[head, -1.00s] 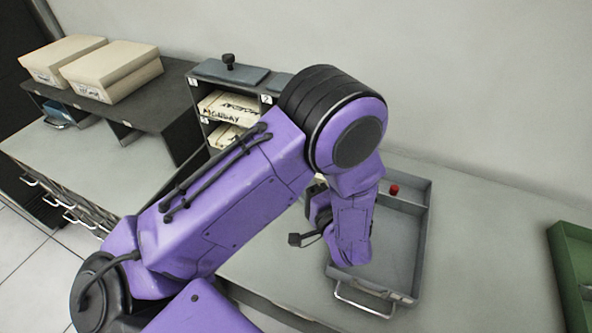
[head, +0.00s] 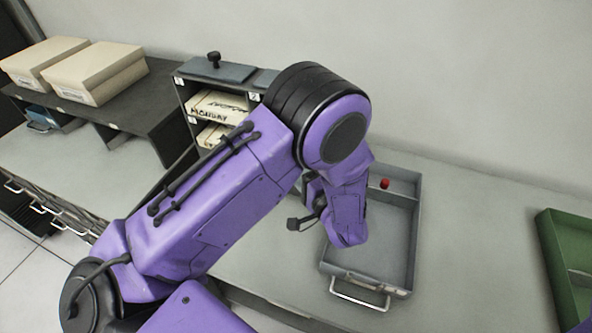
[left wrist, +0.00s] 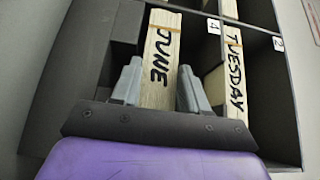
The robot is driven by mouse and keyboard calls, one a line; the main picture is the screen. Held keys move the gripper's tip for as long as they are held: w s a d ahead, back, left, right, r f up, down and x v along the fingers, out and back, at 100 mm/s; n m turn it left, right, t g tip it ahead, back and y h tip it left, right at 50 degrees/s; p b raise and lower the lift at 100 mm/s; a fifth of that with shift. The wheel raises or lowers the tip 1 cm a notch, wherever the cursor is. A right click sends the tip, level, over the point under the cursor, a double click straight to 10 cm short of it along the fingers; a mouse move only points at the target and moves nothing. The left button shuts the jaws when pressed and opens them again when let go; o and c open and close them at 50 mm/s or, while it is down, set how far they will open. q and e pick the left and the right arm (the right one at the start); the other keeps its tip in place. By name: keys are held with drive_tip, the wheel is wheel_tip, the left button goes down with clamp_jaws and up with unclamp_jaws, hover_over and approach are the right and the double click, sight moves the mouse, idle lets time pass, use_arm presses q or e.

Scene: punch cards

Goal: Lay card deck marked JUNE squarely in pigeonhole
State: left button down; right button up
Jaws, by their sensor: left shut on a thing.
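The cream deck marked JUNE (left wrist: 161,55) is between the fingers of my left gripper (left wrist: 160,78) in the left wrist view. The gripper is shut on it. The deck is at the pigeonhole tagged 4 in the dark rack (left wrist: 277,105), apparently partly inside; how deep, I cannot tell. A deck marked TUESDAY (left wrist: 228,75) lies in the neighbouring pigeonhole tagged 2. In the head view the rack (head: 184,98) stands behind my left arm, which hides the left gripper and the JUNE deck. My right gripper is out of view.
A deck marked MONDAY (head: 218,103) and another deck (head: 213,135) lie in the rack's left pigeonholes. A green tray (head: 558,262) is farther right, with clear counter between. Cream boxes (head: 95,75) stand left.

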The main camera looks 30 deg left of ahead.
use_arm(q)
drive_tip(key=shift+f, duration=0.3)
drive_tip(key=shift+c, duration=2.4)
unclamp_jaws()
drive_tip(key=shift+f, duration=0.1)
